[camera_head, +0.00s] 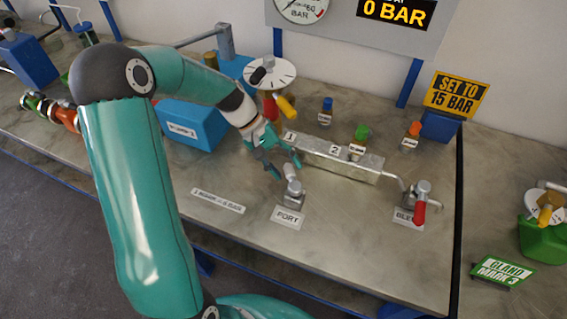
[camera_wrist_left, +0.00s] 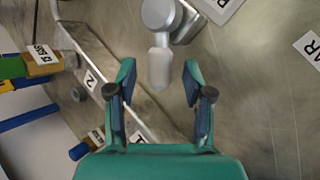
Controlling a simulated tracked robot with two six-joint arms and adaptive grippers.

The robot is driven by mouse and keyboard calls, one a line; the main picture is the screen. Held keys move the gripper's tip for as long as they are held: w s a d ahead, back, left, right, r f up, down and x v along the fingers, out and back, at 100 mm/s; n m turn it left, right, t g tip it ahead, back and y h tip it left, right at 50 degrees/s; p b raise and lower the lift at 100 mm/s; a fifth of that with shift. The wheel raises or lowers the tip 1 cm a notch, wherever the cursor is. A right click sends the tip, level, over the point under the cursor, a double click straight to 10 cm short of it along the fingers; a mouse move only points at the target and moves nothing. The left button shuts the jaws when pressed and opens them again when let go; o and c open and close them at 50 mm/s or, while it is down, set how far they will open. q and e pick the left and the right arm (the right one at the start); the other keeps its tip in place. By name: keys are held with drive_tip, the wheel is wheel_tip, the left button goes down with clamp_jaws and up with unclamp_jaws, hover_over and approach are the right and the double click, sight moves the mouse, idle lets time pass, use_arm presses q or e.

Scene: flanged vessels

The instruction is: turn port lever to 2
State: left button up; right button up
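The port lever (camera_head: 293,190) stands on the bench behind the PORT label (camera_head: 288,217). Its pale handle (camera_wrist_left: 159,68) points away from the pivot, towards the side of the 1 label (camera_head: 290,137) rather than the 2 label (camera_head: 335,150). My left gripper (camera_head: 285,168) is at the handle. In the left wrist view it is open, with a fingertip on each side of the handle end and visible gaps between. The 2 label (camera_wrist_left: 90,78) also shows there. My right gripper is not in view.
A metal block (camera_head: 340,163) lies behind the lever, with small coloured-cap valves around it. The red-handled bleed lever (camera_head: 420,205) is at the right. A blue box (camera_head: 193,125) stands at the left. The bench front is mostly clear.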

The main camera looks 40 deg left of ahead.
use_arm(q)
drive_tip(key=v, duration=1.2)
